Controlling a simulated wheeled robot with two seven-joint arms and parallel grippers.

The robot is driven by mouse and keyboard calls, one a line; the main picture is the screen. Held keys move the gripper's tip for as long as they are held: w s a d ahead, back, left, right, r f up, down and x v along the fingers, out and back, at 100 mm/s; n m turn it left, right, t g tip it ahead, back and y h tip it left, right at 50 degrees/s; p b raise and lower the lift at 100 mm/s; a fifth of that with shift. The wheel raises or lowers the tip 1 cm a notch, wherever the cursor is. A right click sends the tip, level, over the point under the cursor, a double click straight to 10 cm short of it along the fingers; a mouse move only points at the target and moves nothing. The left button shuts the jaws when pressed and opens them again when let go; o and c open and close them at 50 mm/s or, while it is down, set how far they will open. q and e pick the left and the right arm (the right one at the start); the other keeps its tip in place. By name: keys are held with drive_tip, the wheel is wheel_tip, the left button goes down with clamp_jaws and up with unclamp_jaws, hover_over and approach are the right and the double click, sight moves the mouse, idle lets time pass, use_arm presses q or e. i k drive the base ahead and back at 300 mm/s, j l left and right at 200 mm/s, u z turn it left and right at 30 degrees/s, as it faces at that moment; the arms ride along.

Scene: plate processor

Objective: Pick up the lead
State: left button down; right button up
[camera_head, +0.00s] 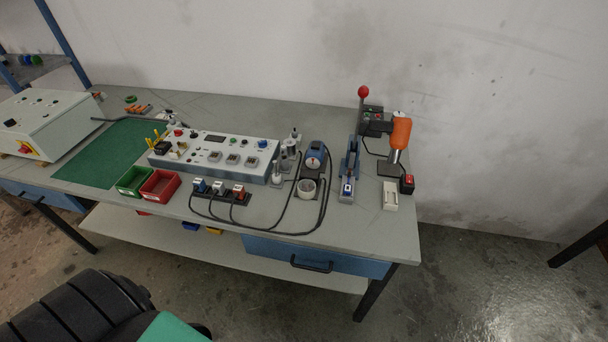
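Black leads (283,233) lie in loops along the front of the grey workbench (391,232). They run from a dark holder with a blue plug (199,184), a white plug (218,187) and a red-and-white plug (239,191). The leads curve right and back up beside a small round cup (307,188) and a blue round device (315,155). I cannot tell which single lead is meant, and their far ends are partly hidden. Neither of my grippers is in view.
A control panel (214,152) stands behind the plugs. Green (134,181) and red (159,186) bins sit left. A blue lever device (349,170), an orange-handled tool (400,132) and a red-knobbed lever (363,93) stand right. The bench's front right corner is clear.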

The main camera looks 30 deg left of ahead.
sight(347, 190)
drive_tip(key=u, duration=0.4)
drive_tip(key=j+u, duration=0.7)
drive_tip(key=j, duration=0.2)
drive_tip(key=k+j, duration=0.05)
